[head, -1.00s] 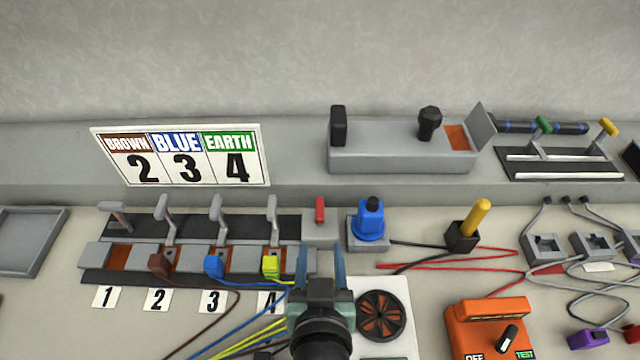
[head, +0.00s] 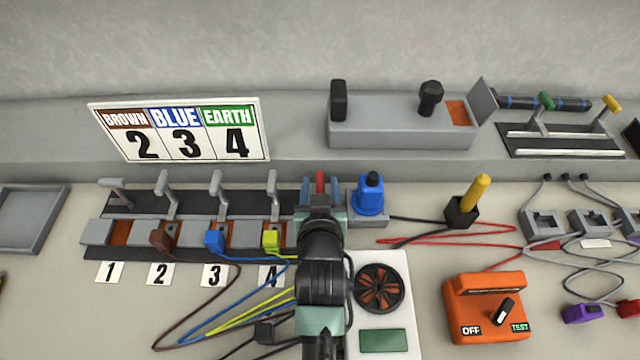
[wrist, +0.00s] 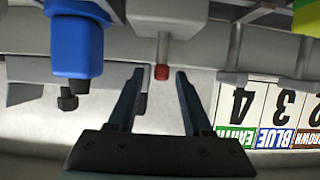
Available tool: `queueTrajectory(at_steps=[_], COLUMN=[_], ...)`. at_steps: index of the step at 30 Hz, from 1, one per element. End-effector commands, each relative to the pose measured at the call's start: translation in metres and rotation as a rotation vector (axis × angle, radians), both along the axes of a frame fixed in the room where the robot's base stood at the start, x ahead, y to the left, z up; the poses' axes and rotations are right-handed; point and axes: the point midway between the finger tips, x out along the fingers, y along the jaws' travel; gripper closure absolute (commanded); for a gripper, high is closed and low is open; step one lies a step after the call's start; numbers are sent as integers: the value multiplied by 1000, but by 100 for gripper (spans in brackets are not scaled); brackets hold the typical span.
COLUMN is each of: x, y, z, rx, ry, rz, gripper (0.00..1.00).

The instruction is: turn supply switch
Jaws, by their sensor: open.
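A switch with a red tip (head: 320,182), which looks like the supply switch, stands on a small grey block at the right end of the row of levers. My gripper (head: 320,190) is open, with one finger on each side of the red tip. In the wrist view the red tip (wrist: 162,72) on its grey stem sits between the two fingertips (wrist: 160,76), with a gap to each finger. No contact shows. My wrist hides most of the switch's block in the head view.
A blue knob (head: 370,195) on a grey base stands close to the right of the gripper. Several grey levers (head: 217,190) stand to the left, with coloured plugs and wires in front. A fan panel (head: 378,290) and an orange tester (head: 490,305) lie at front right.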

Motion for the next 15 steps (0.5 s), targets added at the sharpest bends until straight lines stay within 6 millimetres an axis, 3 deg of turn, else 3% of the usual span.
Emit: queueTrajectory(at_steps=[8, 15], x=[1, 1], y=[0, 0], z=[-1, 0], rx=[0, 0], ry=[0, 0], rz=[0, 0], gripper=[50, 91])
